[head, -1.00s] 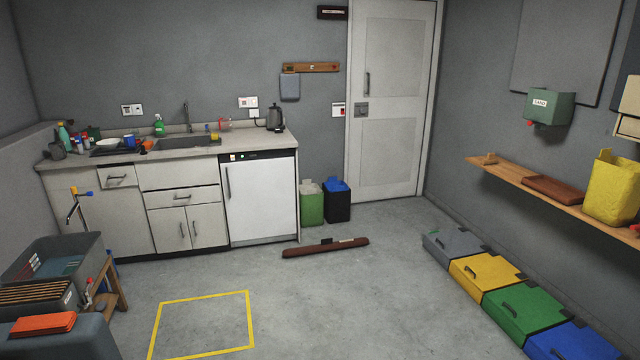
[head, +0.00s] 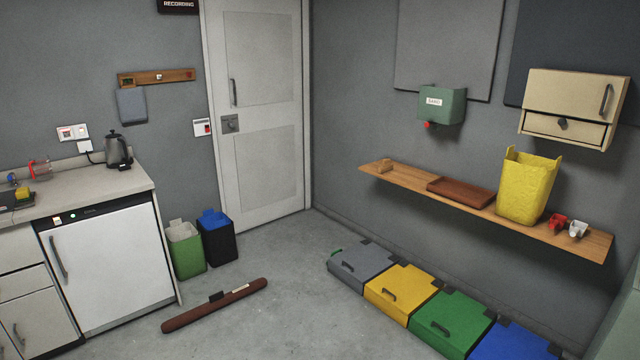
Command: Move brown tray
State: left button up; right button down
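The brown tray (head: 461,192) is a shallow, reddish-brown rectangular tray. The tray looks empty. Neither of my grippers shows in the head view.
Lidded boxes in grey (head: 362,262), yellow (head: 400,290), green (head: 452,322) and blue (head: 515,343) line the floor below the shelf. A long brown bar (head: 215,306) lies on the floor. A red item (head: 557,222) and a white item (head: 578,229) sit right of the bin.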

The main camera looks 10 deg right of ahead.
aim_at(476, 197)
jog(key=i+l+z, duration=0.15)
jog(key=i+z, duration=0.15)
jog(key=i, duration=0.8)
jog(key=i+j+z, duration=0.15)
jog(key=i+z, duration=0.2)
jog(key=i, duration=0.75)
